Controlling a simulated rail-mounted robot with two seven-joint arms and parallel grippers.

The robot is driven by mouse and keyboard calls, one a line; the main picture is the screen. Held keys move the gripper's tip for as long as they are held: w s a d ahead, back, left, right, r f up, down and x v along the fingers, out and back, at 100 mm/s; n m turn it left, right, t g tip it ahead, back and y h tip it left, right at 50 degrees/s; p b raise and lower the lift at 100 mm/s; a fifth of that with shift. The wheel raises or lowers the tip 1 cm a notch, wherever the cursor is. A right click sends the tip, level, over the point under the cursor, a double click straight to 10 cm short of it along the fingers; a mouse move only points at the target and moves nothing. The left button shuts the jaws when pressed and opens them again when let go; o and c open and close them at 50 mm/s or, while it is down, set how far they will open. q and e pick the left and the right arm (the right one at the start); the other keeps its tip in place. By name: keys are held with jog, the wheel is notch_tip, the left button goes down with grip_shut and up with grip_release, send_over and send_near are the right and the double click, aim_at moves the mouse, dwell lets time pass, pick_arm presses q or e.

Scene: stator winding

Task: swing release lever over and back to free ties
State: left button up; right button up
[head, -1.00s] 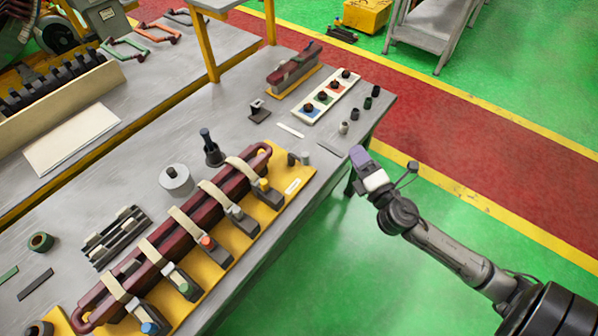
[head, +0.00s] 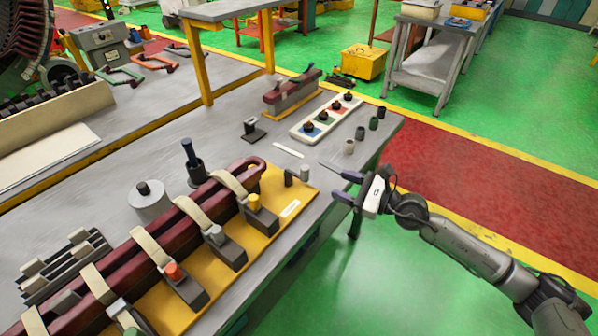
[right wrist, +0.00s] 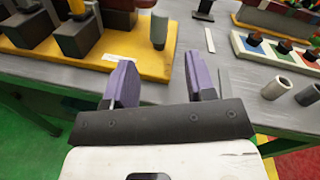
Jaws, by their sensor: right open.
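A dark maroon coil (head: 180,236) lies along a yellow base plate (head: 268,218), with cream ties (head: 188,212) looped around it. Grey blocks with coloured knobs (head: 226,246) stand along the plate's near side. A small grey lever (head: 304,174) with a rounded upright handle sits at the plate's far right end. The handle also shows in the right wrist view (right wrist: 159,31), ahead of the fingers. My right gripper (head: 347,187) is open and empty, to the right of the lever and apart from it. Its purple fingers (right wrist: 160,78) point toward the bench. My left gripper is not in view.
A white tray with coloured squares and dark knobs (head: 311,133) and several small cylinders (head: 349,147) stand beyond the lever. A thin grey strip (head: 331,166) lies near the bench edge. A grey spool (head: 150,205) stands behind the coil. Open floor lies right of the bench.

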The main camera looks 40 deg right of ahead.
aim_at(299, 177)
jog(key=x, duration=1)
jog(key=shift+w+a, duration=0.15)
jog(key=shift+w, duration=0.25)
jog(key=shift+x, duration=0.95)
